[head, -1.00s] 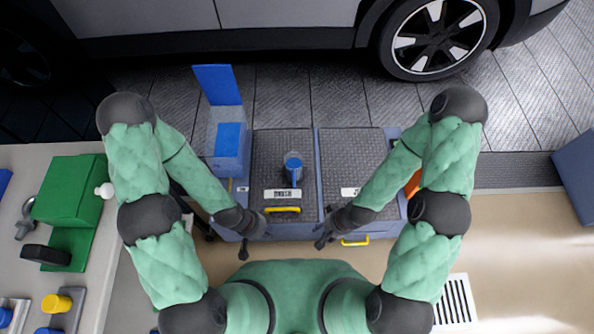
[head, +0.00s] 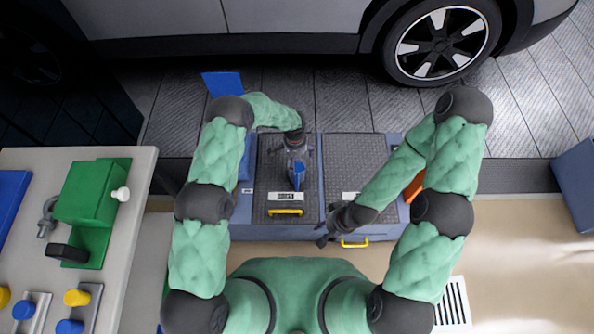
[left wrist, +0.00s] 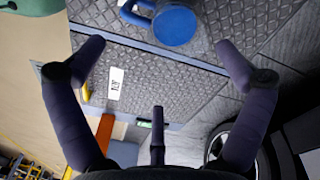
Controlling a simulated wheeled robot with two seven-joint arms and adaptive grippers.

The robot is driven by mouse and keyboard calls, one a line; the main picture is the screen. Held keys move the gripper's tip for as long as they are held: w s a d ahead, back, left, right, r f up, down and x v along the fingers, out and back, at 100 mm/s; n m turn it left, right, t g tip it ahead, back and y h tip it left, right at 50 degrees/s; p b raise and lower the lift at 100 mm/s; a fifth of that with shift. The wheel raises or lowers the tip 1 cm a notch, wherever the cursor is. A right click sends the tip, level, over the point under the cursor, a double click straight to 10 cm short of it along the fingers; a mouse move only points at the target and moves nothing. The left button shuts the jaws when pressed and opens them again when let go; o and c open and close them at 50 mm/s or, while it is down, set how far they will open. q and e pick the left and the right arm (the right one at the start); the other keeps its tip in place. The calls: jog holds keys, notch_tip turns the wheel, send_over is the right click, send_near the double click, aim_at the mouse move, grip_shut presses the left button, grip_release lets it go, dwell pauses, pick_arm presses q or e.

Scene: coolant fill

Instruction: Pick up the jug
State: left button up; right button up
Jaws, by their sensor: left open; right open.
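The jug (head: 297,176) is blue and stands on the left dark textured lid (head: 265,165) of the cart. In the left wrist view the jug (left wrist: 174,25) shows its round blue top, with a looped handle on its left, at the upper edge of the picture. My left gripper (head: 297,155) is open and empty, just beyond the jug on the car side. In the left wrist view its fingers spread wide, with the jug beyond their tips and not between them. My right gripper (head: 326,232) is open and empty at the cart's front edge, right of the jug.
The right lid (head: 350,160) is clear except for its label. Yellow handles (head: 286,211) sit along the cart's front. A workbench (head: 125,240) with a green vise (head: 92,195) stands at the left. A parked car (head: 300,15) is beyond the cart.

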aim_at(296, 165)
pick_arm(q)
jog(key=shift+w+d+r, duration=0.1)
jog(key=shift+w+r, duration=0.15)
jog(key=shift+w, duration=0.2)
jog(key=shift+w+f, duration=0.15)
jog(key=shift+f, duration=0.05)
notch_tip(296, 165, down, 5)
jog(key=shift+f+b, duration=0.15)
jog(key=shift+b, duration=0.95)
jog(key=f+b, duration=0.2)
jog(key=f, duration=0.1)
jog(key=f+b, duration=0.1)
jog(key=f, duration=0.1)
jog(key=shift+w, duration=0.4)
jog(key=shift+c, duration=0.3)
